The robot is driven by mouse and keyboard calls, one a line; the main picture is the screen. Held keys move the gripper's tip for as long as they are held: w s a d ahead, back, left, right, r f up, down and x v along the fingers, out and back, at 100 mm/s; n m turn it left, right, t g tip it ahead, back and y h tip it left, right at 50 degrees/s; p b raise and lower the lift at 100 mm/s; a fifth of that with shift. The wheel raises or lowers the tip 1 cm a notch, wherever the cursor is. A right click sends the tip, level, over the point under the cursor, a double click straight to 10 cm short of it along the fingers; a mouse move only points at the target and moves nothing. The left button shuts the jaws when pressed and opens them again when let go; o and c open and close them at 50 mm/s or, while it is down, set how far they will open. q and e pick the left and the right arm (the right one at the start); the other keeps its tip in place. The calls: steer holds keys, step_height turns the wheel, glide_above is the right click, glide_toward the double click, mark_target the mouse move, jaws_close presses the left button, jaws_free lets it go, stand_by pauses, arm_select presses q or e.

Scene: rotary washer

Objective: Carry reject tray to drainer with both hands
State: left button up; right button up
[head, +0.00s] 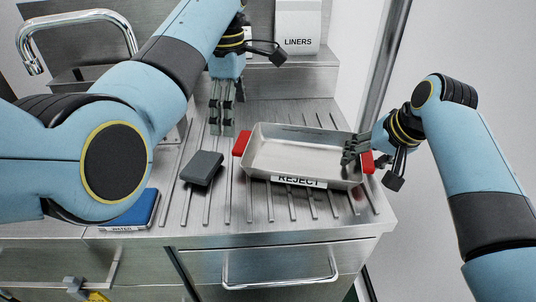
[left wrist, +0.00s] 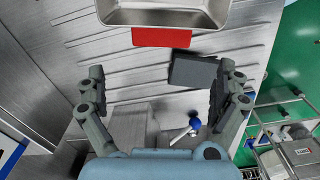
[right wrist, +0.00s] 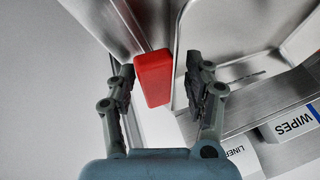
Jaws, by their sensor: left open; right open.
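The steel reject tray (head: 300,155) rests flat on the ribbed steel drainboard (head: 245,210), with a REJECT label on its front and a red handle at each end. My left gripper (head: 221,130) is open and empty, pointing down just left of the left red handle (head: 242,143). In the left wrist view that handle (left wrist: 161,37) lies beyond the fingertips, not between them. My right gripper (head: 355,148) is open at the tray's right end. In the right wrist view the right red handle (right wrist: 153,78) lies between the fingers, with gaps beside it. The tray looks empty.
A dark grey block (head: 202,167) lies left of the tray, close to my left gripper's finger in the left wrist view (left wrist: 193,72). A LINERS box (head: 297,27) stands on the back ledge. A faucet (head: 75,20) is at back left. A pole (head: 385,70) rises behind my right gripper.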

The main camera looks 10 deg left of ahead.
steer(key=shift+r, duration=0.25)
arm_select(q)
step_height(320, 180, up, 4)
steer(key=shift+f, duration=0.15)
arm_select(e)
steer(key=v, duration=1.1)
steer(key=shift+s+d, duration=0.15)
steer(key=shift+s, duration=0.05)
steer(key=shift+r, duration=0.15)
